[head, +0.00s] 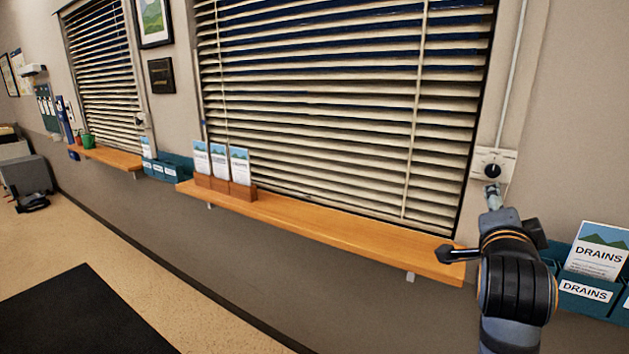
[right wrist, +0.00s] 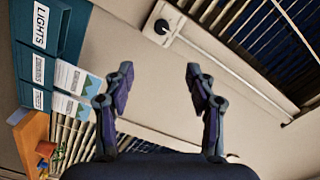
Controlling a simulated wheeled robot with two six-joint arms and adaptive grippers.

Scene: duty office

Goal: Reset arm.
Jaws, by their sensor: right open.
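My right arm comes up at the right of the head view. Its gripper (head: 492,195) is just below a white wall box with a black dial (head: 492,169), beside the blinds. In the right wrist view the gripper (right wrist: 158,82) is open, with two separate fingers and nothing between them. The dial (right wrist: 161,27) shows there beyond the fingertips, apart from them, at the top middle. My left gripper is not in view.
A wooden sill (head: 330,225) with a brochure stand (head: 224,183) runs below the large blinds (head: 340,100). A teal leaflet rack (head: 585,292) marked DRAINS is close right of my arm. Open floor (head: 150,240) lies at the left, with a dark mat (head: 85,315).

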